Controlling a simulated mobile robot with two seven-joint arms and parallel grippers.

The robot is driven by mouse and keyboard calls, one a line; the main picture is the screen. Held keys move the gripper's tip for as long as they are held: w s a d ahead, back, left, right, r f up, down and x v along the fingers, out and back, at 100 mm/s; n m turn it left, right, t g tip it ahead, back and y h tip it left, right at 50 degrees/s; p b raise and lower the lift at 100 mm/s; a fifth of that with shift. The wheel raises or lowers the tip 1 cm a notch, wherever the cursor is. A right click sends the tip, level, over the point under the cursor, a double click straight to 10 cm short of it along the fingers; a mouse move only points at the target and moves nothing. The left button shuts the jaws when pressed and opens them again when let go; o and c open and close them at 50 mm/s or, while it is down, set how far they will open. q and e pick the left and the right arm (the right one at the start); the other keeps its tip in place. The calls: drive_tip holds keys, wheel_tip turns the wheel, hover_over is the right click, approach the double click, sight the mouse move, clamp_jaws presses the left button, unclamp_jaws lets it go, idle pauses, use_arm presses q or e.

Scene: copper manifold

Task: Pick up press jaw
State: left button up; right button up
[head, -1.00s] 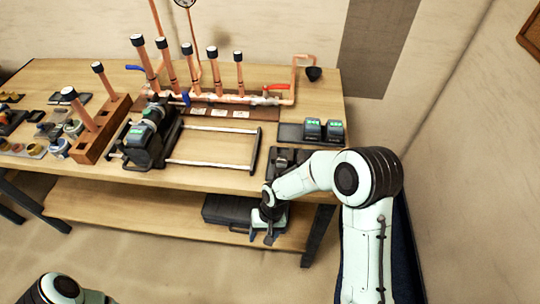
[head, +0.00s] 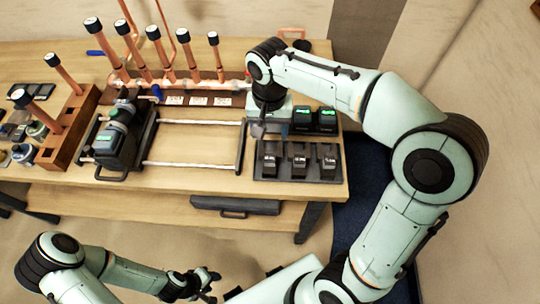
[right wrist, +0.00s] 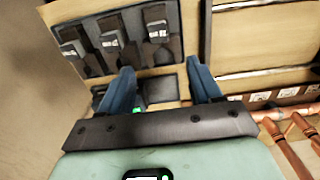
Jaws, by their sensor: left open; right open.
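Three dark press jaws with pale labels sit in a row in a black tray (head: 285,178) at the right end of the bench: a left one (head: 269,162), a middle one (head: 298,160) and a right one (head: 328,160). They also show in the right wrist view, at upper left, in their tray (right wrist: 97,69). My right gripper (head: 270,130) is above the bench just behind the tray. Its two blue fingers (right wrist: 163,84) are spread with nothing held between them. My left gripper (head: 205,284) is low in front of the bench, open and empty, away from the jaws.
Two green-lit battery-like blocks (head: 314,120) stand behind the jaw tray, close to my right gripper. A press tool (head: 116,137) and a metal rail frame (head: 195,165) lie left of the tray. The copper manifold (head: 185,86) stands upright behind. A dark case (head: 235,206) is on the lower shelf.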

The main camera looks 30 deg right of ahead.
sight(270, 154)
wheel_tip(270, 154, down, 10)
drive_tip(key=shift+s+f+b, duration=0.1)
drive_tip(key=shift+s+b, duration=0.05)
drive_tip(key=shift+b, duration=0.15)
drive_tip(key=c, duration=1.1)
